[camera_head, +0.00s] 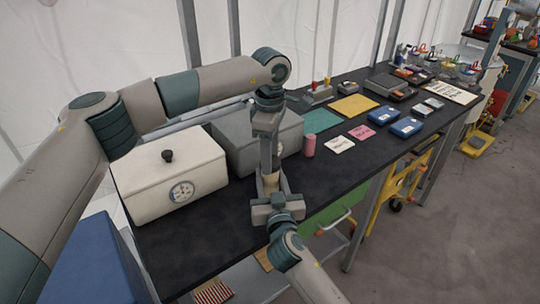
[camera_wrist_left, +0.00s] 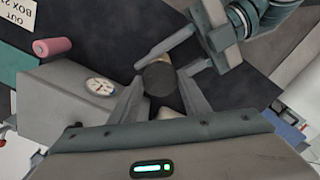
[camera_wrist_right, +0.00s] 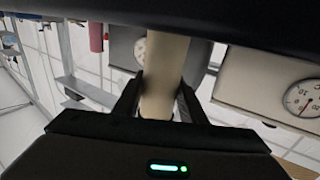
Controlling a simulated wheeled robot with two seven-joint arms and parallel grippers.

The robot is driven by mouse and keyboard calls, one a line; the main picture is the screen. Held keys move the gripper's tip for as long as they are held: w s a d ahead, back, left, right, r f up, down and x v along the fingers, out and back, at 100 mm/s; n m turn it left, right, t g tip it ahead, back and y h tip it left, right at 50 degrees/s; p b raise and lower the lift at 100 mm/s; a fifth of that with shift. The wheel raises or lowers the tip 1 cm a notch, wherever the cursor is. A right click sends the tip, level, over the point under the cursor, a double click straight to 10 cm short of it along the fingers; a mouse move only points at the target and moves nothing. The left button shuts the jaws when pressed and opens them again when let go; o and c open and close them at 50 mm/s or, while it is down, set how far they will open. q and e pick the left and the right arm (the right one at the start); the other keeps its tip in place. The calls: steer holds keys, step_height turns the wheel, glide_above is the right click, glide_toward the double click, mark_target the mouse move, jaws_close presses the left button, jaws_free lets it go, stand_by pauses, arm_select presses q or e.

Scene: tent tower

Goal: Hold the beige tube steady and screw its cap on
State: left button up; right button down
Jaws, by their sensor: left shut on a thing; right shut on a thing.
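The beige tube (camera_head: 270,183) is between my two grippers above the front part of the dark table. My right gripper (camera_head: 277,203), coming from below, is shut on the tube; the right wrist view shows the tube (camera_wrist_right: 165,85) between its fingers. My left gripper (camera_head: 268,160) points down from above. In the left wrist view its fingers are shut around a dark round cap (camera_wrist_left: 158,78), seen from its top. A little beige shows just below the cap. Whether the cap sits fully on the tube is hidden.
A cream box with a dial (camera_head: 145,198) and a grey box (camera_head: 235,128) stand left and behind. A pink cylinder (camera_head: 308,146) stands right of the grey box. Blue boxes (camera_head: 407,127), cards and mats lie further right. The table's front left is clear.

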arm_select(q)
steer(key=m, duration=1.1)
steer(key=shift+w+m, duration=0.1)
steer(key=shift+m, duration=0.3)
steer(key=m, duration=1)
steer(key=shift+m, duration=0.4)
steer(key=o, duration=1)
